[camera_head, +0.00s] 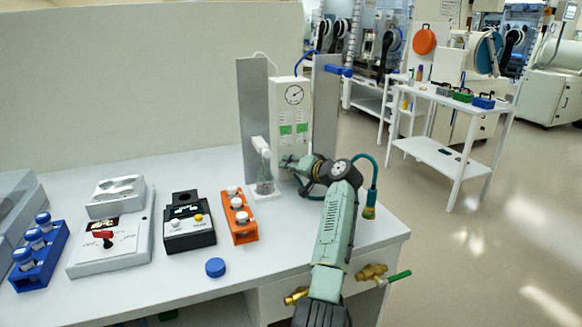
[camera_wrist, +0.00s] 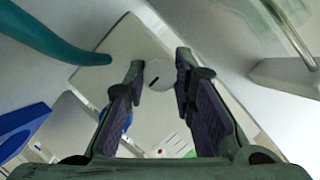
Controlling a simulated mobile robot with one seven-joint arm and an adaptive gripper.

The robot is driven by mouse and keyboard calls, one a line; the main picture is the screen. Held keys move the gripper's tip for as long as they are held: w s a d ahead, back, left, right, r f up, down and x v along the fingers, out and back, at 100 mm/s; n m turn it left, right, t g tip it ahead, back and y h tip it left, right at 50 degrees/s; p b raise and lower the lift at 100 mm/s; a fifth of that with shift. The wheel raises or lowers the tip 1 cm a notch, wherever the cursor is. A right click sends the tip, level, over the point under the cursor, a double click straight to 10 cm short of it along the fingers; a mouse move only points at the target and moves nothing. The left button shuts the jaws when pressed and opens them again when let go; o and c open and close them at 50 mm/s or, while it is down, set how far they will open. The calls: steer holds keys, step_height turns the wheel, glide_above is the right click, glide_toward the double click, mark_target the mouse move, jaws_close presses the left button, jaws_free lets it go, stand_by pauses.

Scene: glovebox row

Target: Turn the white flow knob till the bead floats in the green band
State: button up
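The white flow knob (camera_wrist: 158,76), a round disc with a dark mark line, sits on the pale front of the flow panel (camera_wrist: 128,48) in the wrist view. My gripper (camera_wrist: 160,62) is open, with one finger on each side of the knob; small gaps show between fingers and knob. In the head view my gripper (camera_head: 286,162) is at the lower front of the panel (camera_head: 291,112) and hides the knob. Two green bands (camera_head: 285,130) show on the panel, under a round dial gauge (camera_head: 294,95). I cannot make out the bead.
A clear vessel on a white stand (camera_head: 265,194) is close left of my gripper. An orange rack (camera_head: 240,222), a black box (camera_head: 188,228), a blue cap (camera_head: 215,267) and a blue vial rack (camera_head: 38,252) are farther left. Grey plates flank the panel.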

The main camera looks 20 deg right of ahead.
steer(key=o, duration=0.5)
steer(key=shift+c, duration=0.2)
steer(key=v, duration=1.2)
steer(key=shift+s+f, duration=0.1)
